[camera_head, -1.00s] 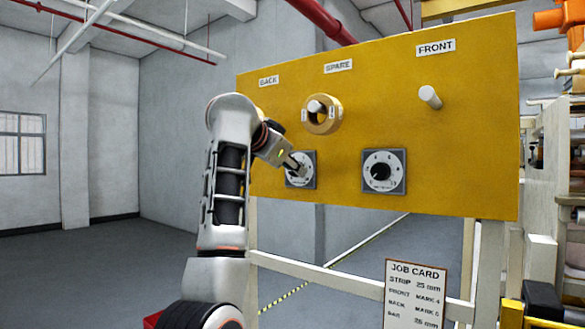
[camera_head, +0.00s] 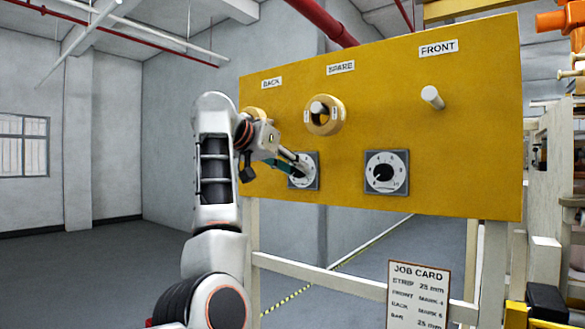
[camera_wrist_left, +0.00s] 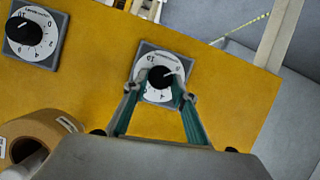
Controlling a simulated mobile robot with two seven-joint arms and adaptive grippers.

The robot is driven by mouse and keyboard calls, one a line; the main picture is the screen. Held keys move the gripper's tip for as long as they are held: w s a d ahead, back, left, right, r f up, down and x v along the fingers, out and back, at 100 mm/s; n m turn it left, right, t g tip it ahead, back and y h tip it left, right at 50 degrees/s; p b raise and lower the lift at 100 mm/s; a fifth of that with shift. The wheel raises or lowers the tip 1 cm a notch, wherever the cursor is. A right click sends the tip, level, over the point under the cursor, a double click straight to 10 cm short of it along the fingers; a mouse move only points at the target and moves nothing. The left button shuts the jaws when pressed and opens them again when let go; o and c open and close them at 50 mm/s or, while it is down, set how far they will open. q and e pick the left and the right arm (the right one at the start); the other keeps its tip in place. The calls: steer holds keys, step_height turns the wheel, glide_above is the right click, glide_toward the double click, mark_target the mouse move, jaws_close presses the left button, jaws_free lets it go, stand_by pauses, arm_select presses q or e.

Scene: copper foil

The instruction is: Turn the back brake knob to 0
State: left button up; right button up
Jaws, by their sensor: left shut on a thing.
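The back dial (camera_head: 304,172) is a grey square plate with a white numbered face, low on the yellow panel (camera_head: 455,150) under the BACK label (camera_head: 271,83). Its black knob (camera_wrist_left: 158,77) shows in the left wrist view. My left gripper (camera_wrist_left: 157,85) has its two teal-padded fingers on either side of this knob, shut on it. A pale mark on the knob points toward the upper right of that view, near the 0; its exact reading is unclear. In the head view my left gripper (camera_head: 299,165) hides part of the dial.
The front dial (camera_head: 386,172) sits to the right and also shows in the wrist view (camera_wrist_left: 36,34). A tan roll on a peg (camera_head: 325,115) sticks out under the SPARE label. A bare peg (camera_head: 432,97) is under FRONT. A job card (camera_head: 418,295) stands below the panel.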

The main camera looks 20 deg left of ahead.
arm_select(q)
steer(key=shift+f, duration=0.15)
steer(key=o, duration=1.1)
steer(key=v, duration=1.2)
